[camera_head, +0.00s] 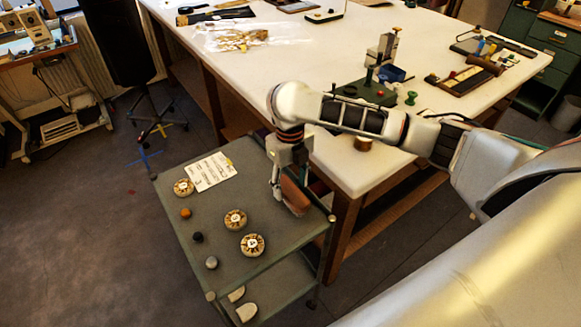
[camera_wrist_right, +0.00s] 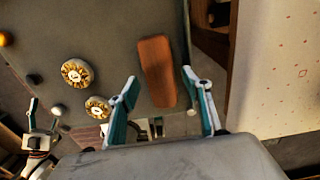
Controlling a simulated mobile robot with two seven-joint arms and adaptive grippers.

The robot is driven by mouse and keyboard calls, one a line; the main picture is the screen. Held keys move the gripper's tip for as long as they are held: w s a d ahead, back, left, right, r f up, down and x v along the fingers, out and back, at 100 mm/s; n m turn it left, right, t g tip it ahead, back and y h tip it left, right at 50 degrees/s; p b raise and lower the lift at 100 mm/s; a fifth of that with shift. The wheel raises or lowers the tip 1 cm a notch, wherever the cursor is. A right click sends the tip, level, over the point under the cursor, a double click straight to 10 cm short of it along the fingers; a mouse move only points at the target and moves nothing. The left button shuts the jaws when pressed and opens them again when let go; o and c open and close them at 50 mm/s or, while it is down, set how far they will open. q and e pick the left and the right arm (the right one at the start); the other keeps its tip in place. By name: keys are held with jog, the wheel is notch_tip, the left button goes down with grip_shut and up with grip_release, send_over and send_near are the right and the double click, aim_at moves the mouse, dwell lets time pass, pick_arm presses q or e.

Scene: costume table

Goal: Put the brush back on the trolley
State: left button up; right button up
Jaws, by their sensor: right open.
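The brush, a brown oblong block (camera_head: 293,196), is at the right side of the grey-green trolley top (camera_head: 215,250) and appears to rest on it. In the right wrist view the brush (camera_wrist_right: 157,72) lies lengthwise, its lower end between the fingertips. My right gripper (camera_head: 288,195) points down over the trolley at the brush. Its fingers (camera_wrist_right: 160,78) are spread, with a gap on each side of the brush. My left gripper (camera_wrist_right: 44,107) shows only in the right wrist view, at the lower left, with its fingers apart.
Round pale dials (camera_head: 235,219), small knobs (camera_head: 198,237) and a white card (camera_head: 210,171) lie on the trolley. The white table (camera_head: 300,60) stands right behind it, with a green board (camera_head: 365,93) and tools.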

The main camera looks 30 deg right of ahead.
aim_at(290, 189)
pick_arm(q)
jog(key=shift+w+d+r, duration=0.1)
jog(key=shift+d+r, duration=0.05)
jog(key=shift+d, duration=0.15)
pick_arm(e)
notch_tip(290, 189, up, 9)
jog(key=shift+f, duration=0.2)
pick_arm(q)
jog(key=shift+a, duration=0.1)
pick_arm(e)
jog(key=shift+w, duration=0.1)
